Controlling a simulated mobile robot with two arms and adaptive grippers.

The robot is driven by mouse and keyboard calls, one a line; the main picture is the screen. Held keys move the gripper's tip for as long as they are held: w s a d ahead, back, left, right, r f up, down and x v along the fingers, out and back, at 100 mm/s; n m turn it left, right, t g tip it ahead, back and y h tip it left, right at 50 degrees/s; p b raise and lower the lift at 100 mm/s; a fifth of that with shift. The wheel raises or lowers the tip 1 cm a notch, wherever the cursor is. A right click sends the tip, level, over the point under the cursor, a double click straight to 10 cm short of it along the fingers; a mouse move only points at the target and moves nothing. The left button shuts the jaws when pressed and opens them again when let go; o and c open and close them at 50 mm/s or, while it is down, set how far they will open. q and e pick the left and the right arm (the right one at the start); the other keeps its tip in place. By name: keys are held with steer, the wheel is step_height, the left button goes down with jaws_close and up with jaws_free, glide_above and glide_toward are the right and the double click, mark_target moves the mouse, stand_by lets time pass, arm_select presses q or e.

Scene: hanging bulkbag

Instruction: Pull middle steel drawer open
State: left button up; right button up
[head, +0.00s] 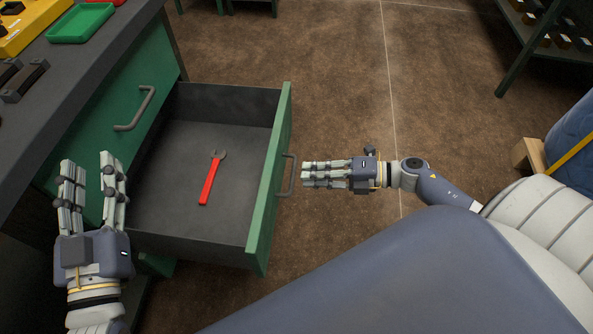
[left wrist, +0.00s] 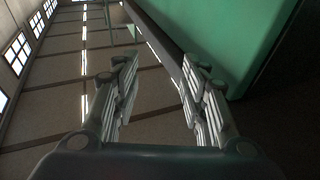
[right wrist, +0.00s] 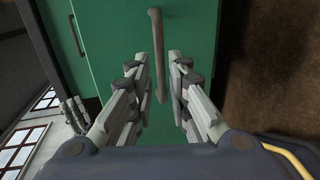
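A steel drawer with a green front (head: 268,180) and dark grey inside stands pulled well out of the green workbench cabinet. A red-handled wrench (head: 211,178) lies on its floor. The drawer's grey bar handle (head: 289,176) also shows in the right wrist view (right wrist: 158,50). My right gripper (head: 304,174) is open, its fingertips just in front of this handle. In the right wrist view the handle lies between the spread fingers, not clasped. My left gripper (head: 89,160) is open and empty, left of the open drawer beside the cabinet front.
A shut green drawer (head: 105,125) with its own handle (head: 136,108) sits above the open one. The dark worktop (head: 80,50) holds a green tray (head: 80,22) and a yellow case (head: 30,25). A blue bag (head: 572,145) stands far right. Brown floor beyond the drawer is clear.

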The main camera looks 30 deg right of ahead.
steer(key=v, duration=0.6)
steer(key=shift+s+d, duration=0.1)
steer(key=shift+s, duration=0.05)
stand_by(0.3)
